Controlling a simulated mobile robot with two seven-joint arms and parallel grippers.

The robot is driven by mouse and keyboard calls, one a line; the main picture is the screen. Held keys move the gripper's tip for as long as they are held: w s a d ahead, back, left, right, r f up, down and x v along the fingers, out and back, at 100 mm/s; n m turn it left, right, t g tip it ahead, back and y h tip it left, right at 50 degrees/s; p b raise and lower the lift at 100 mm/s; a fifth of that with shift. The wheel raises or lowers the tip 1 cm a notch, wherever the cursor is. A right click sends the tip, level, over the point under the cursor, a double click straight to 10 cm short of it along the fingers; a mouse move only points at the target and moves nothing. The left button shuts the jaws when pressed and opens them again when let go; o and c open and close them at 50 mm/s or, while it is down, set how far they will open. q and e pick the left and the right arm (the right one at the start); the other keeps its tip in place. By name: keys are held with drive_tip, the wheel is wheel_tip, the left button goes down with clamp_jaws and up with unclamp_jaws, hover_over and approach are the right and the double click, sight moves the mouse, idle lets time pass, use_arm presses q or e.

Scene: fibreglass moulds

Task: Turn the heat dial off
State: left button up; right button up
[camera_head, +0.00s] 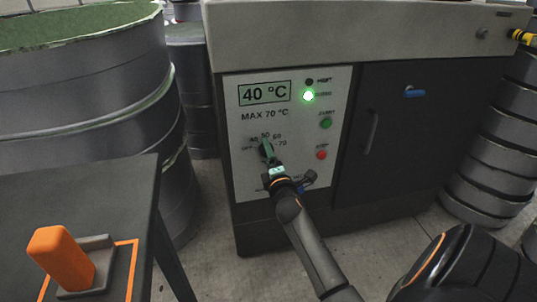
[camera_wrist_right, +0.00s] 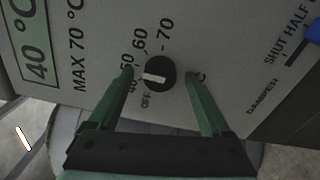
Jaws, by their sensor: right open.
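The heat dial (camera_wrist_right: 160,74) is a round black knob with a white bar, on the pale control panel (camera_head: 240,130). Its bar points left in the wrist view, at about the 40 mark, with OFF printed just below. My right gripper (camera_wrist_right: 160,79) is open, with one green finger on each side of the dial; I cannot tell whether they touch it. In the head view my right gripper (camera_head: 267,150) largely hides the dial. The panel display (camera_head: 265,93) reads 40 °C. My left gripper is not in view.
A lit green lamp (camera_head: 308,96), a green button (camera_head: 326,123) and a red button (camera_head: 321,155) are on the panel. A blue damper handle (camera_wrist_right: 313,31) is beside the dial. A table (camera_head: 135,210) with an orange block (camera_head: 60,257) stands at left, by large drums (camera_head: 90,90).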

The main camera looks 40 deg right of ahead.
clamp_jaws()
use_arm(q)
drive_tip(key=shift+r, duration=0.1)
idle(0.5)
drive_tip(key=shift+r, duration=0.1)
use_arm(e)
drive_tip(key=shift+n, duration=0.3)
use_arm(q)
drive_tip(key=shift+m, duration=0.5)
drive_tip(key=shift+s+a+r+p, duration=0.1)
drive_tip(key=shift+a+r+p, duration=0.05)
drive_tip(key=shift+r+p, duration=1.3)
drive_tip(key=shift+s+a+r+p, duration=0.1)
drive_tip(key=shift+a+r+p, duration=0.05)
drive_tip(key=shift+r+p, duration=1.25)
use_arm(e)
drive_tip(key=shift+r+n, duration=0.15)
drive_tip(key=shift+n, duration=7.55)
